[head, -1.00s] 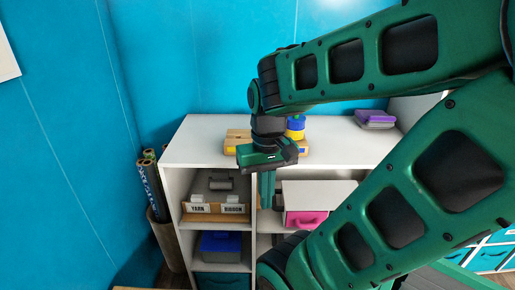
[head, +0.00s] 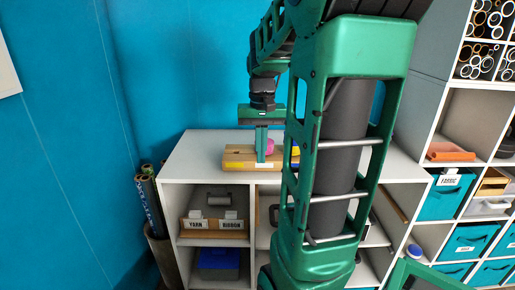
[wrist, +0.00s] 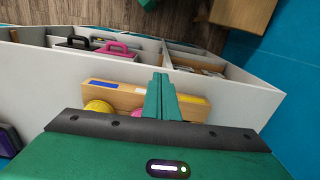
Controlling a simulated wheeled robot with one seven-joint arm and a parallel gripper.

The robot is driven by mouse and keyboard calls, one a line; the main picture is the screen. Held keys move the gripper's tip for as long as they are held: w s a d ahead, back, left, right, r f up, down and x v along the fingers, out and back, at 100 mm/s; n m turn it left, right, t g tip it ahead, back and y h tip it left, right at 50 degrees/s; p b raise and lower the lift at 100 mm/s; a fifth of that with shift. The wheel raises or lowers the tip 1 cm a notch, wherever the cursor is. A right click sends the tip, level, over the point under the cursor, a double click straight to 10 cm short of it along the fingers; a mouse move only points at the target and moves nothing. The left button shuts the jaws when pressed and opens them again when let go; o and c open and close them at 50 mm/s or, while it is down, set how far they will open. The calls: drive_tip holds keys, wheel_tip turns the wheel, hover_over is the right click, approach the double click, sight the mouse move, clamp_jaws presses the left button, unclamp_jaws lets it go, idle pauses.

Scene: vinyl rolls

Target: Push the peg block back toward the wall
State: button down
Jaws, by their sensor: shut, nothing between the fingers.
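The peg block (head: 238,159) is a long wooden block with a yellow label, lying on the white shelf top (head: 205,150). It also shows in the wrist view (wrist: 125,95), bearing a yellow roll (wrist: 98,107) and a pink roll (wrist: 137,112). The pink roll also shows in the head view (head: 270,146). My gripper (head: 262,160) points down at the block, with its fingers shut and empty. In the wrist view its fingertips (wrist: 158,78) overlap the block's shelf-front edge. I cannot tell whether they touch it. My arm hides the block's right end in the head view.
The blue wall (head: 215,70) stands behind the shelf. Bins marked yarn and ribbon (head: 213,222) sit in a compartment below. Vinyl rolls (head: 150,205) stand at the left. A cubby unit (head: 445,110) stands at the right. The shelf top left of the block is clear.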

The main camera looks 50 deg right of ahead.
sight(261, 170)
drive_tip(key=f, duration=0.2)
drive_tip(key=w+d+f, duration=0.1)
drive_tip(key=f, duration=0.1)
drive_tip(key=d+f, duration=0.1)
drive_tip(key=f, duration=0.1)
drive_tip(key=shift+w, duration=0.4)
drive_tip(key=shift+w+d, duration=0.45)
drive_tip(key=shift+d, duration=0.05)
